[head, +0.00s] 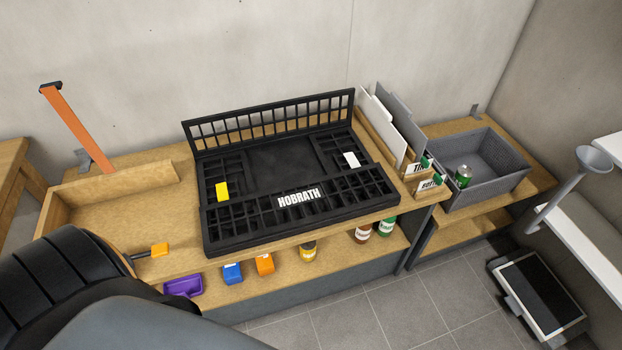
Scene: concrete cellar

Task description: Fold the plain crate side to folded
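The black folding crate (265,168) sits on the wooden bench top. Its plain lattice side (270,121), without lettering, stands upright along the back edge. The front side, with the white HOBRATH lettering (299,197), appears to lie folded inward. The two short sides also lie down over the floor; one has a yellow latch piece (222,191) at the left, the other a white one (351,160) at the right. Neither gripper shows. A dark ribbed part of my own body fills the lower left and hides the bench's front left.
Upright white and grey boards in a wooden rack (410,172) stand close to the crate's right end. Further right is a grey bin (490,168) with a green can (463,176). An orange upright bar (77,130) rises at the left. Small jars and boxes line the lower shelf.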

